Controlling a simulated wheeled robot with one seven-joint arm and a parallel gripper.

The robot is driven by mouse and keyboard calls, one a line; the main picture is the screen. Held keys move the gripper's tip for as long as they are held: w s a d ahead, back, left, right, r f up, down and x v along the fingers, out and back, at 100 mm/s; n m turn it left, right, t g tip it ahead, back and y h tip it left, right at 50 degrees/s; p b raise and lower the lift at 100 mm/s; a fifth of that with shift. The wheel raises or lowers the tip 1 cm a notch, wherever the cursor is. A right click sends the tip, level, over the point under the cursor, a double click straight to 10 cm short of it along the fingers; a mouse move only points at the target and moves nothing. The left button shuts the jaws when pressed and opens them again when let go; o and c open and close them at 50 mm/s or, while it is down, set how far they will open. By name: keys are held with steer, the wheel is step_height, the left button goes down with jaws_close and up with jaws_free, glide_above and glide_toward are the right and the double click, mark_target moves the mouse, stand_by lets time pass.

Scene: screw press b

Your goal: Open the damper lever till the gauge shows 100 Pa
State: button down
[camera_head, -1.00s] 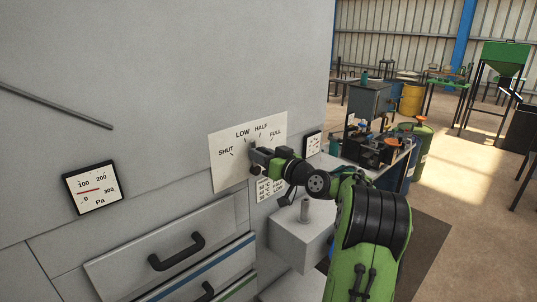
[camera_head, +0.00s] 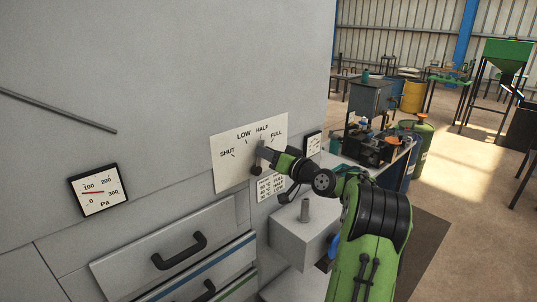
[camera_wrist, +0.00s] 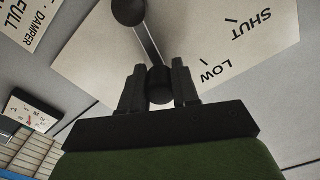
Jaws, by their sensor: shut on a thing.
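The damper lever (camera_wrist: 148,45) is a metal bar with a dark round hub at one end and a dark knob (camera_wrist: 160,86) at the other. It stands before a white scale plate (camera_head: 232,165) marked SHUT, LOW, HALF and FULL. My gripper (camera_head: 266,153) is shut on the knob; in the wrist view the fingers (camera_wrist: 159,85) flank it. The lever stands past LOW, close to the HALF mark in the head view; the gripper partly hides it. The Pa gauge (camera_head: 99,190), scaled 0 to 300, has a red needle lying between 0 and 100, its exact reading too small to tell.
Drawers with dark handles (camera_head: 180,251) are below the plate. A grey block with an upright post (camera_head: 304,212) stands under my arm. A second small gauge (camera_head: 313,144) and a printed label (camera_head: 271,187) are beside the plate. A bench with tools is behind right.

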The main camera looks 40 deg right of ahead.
steer(key=shift+f, duration=0.1)
steer(key=c, duration=0.8)
jaws_free()
steer(key=s+b, duration=0.1)
steer(key=s, duration=0.7)
steer(key=s+b, duration=0.2)
steer(key=s, duration=0.5)
steer(key=shift+s+d, duration=0.2)
steer(key=shift+s, duration=0.2)
